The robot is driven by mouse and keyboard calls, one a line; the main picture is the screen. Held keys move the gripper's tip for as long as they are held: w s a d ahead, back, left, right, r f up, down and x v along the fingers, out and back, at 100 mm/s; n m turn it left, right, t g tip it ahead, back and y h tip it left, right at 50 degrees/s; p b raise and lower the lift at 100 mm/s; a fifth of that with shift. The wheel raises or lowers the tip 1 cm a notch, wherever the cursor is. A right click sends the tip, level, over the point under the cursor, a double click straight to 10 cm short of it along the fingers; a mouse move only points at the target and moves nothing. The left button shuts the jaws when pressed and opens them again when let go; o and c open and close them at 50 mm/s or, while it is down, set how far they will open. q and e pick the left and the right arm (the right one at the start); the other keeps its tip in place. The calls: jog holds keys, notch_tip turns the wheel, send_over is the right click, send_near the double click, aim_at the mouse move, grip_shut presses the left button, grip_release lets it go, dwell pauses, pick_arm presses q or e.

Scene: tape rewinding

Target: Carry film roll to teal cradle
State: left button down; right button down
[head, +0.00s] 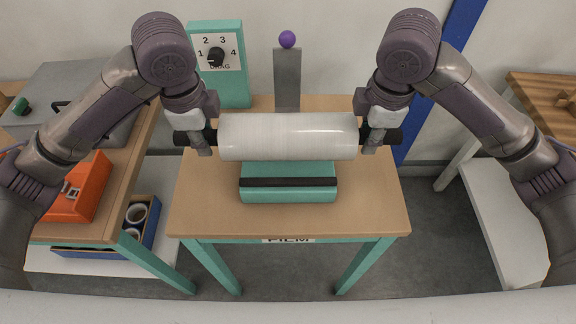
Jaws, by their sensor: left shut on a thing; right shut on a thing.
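A white film roll (288,136) with dark core ends lies level across the head view, over the wooden table. My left gripper (204,142) is shut on the roll's left core end. My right gripper (371,141) is shut on its right core end. A teal block with a dark band on its front, seemingly the teal cradle (288,193), stands on the table just below the roll in the picture. The roll hides the block's upper back part. I cannot tell whether the roll touches it.
A teal drag dial box (233,92) and a grey post with a purple ball (287,40) stand behind the roll. An orange case (85,190) and a grey machine (70,88) sit on the left bench. The table's front (290,222) is clear.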

pick_arm(q)
jog(key=shift+d+f, duration=0.1)
